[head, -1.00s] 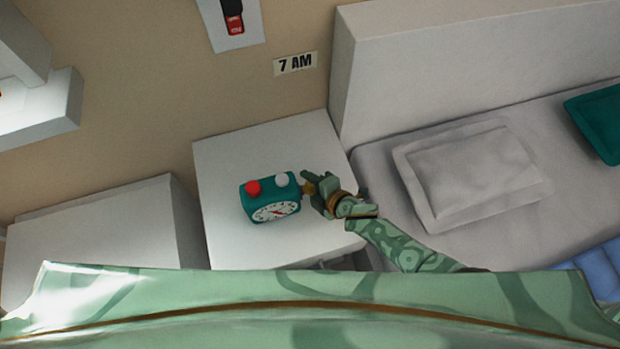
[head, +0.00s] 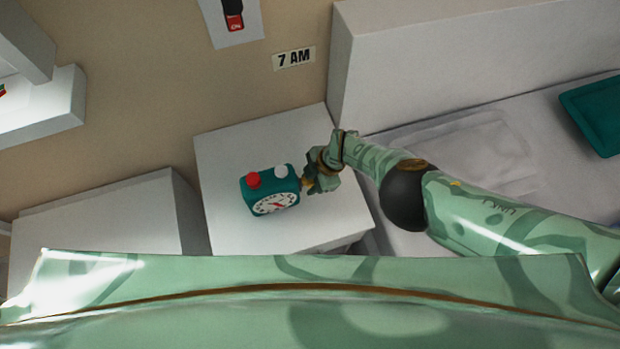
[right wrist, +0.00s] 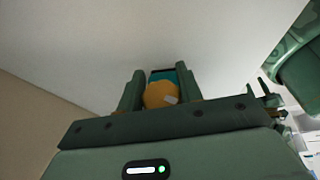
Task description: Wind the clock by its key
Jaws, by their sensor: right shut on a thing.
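The teal alarm clock (head: 258,190) stands on the white nightstand, with a red button and a white button on top and its dial (head: 275,203) facing me. My right gripper (head: 309,185) is at the clock's right side, shut on the yellow key, of which a little shows at the clock's side. In the right wrist view the key (right wrist: 160,95) sits between the two fingers, with a bit of the teal clock (right wrist: 166,75) behind it. My left gripper is not in view.
The nightstand (head: 235,150) has free room around the clock. A bed with a grey pillow (head: 455,150) and a teal cushion (head: 597,112) lies to the right, under my right arm. A "7 AM" sign (head: 294,58) and a switch panel (head: 235,22) are on the wall.

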